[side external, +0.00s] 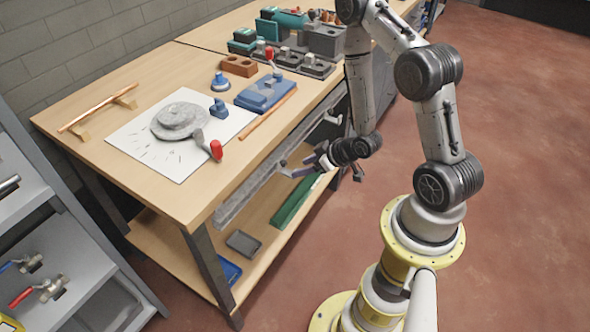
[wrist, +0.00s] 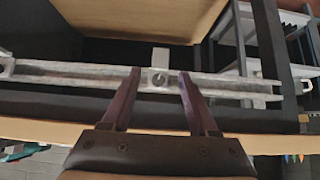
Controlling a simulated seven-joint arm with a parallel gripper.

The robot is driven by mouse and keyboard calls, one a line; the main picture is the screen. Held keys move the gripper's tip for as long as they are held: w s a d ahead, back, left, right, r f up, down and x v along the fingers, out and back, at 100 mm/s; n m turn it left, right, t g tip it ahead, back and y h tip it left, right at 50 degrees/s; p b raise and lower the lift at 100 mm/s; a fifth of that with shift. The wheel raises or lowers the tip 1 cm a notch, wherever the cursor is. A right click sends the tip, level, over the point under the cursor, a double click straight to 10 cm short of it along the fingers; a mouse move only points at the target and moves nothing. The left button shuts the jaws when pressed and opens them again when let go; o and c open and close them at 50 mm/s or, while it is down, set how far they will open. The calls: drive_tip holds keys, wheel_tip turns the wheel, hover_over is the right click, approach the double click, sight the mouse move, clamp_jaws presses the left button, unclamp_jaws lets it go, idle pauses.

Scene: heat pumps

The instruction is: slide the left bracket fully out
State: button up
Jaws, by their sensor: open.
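A long grey metal rail (side external: 250,187) runs along the front of the workbench, below its top; it also crosses the wrist view (wrist: 80,74). A small pale bracket-like piece with a round bolt (wrist: 159,77) sits on the rail between my fingers in the wrist view. In the side view a small grey piece (side external: 284,169) sticks out from the rail beside my gripper; I cannot tell whether it is the left bracket. My gripper (side external: 300,166) is open, its two dark fingers (wrist: 158,88) either side of the bolted piece, with no clear contact.
The workbench top (side external: 80,140) overhangs the rail. A lower shelf (side external: 190,255) holds a green case (side external: 295,203) and a grey tray (side external: 243,243). Another small fitting (side external: 333,118) sits farther along the front. The floor (side external: 520,130) in front is clear.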

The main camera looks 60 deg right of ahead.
sight(295, 169)
drive_tip(key=shift+x, duration=2.25)
clamp_jaws()
